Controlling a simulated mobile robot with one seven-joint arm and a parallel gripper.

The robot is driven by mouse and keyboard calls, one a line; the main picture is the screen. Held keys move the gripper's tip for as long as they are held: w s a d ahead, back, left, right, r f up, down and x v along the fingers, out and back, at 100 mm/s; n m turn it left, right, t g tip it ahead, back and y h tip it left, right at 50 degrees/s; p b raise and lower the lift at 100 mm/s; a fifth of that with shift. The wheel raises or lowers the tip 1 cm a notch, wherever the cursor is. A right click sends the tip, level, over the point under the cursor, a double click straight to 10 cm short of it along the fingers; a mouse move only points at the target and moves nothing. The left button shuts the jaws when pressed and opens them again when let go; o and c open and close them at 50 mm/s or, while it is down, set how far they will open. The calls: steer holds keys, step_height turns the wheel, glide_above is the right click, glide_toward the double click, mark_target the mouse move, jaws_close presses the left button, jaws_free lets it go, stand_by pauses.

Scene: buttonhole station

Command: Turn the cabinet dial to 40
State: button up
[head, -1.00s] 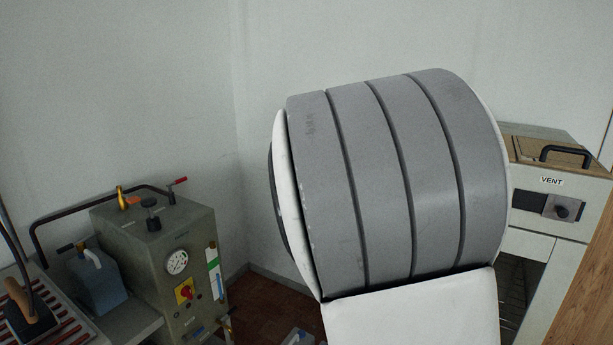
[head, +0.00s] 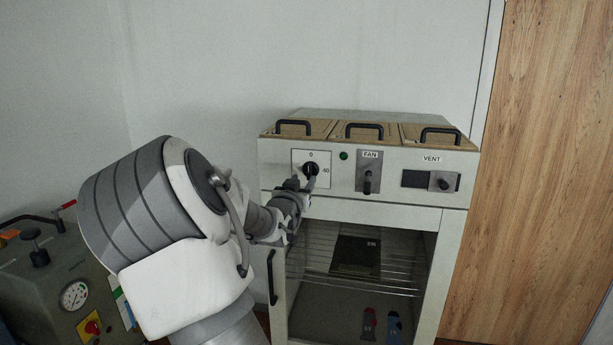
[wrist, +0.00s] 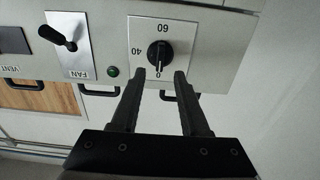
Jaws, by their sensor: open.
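The cabinet dial (head: 311,170) is a round black knob on a white plate at the left of the cabinet's front panel. In the wrist view the dial (wrist: 159,54) appears upside down, with 0 below it, 40 to its left and 60 above. Its pale pointer line appears to point at 0. My gripper (wrist: 161,72) is open and empty, its two dark fingertips spread either side of the dial's lower edge in that view. Whether they touch the dial cannot be told. In the head view my gripper (head: 303,184) is at the dial, partly covering its plate.
A green lamp (head: 344,156), a FAN lever (head: 367,181) and a VENT slider (head: 444,182) are right of the dial. Black handles (head: 364,129) line the top. The open compartment below holds a wire rack (head: 400,272). A grey machine (head: 50,285) stands at left.

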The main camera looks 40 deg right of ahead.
mark_target(308, 171)
steer(key=shift+x, duration=2.75)
jaws_close()
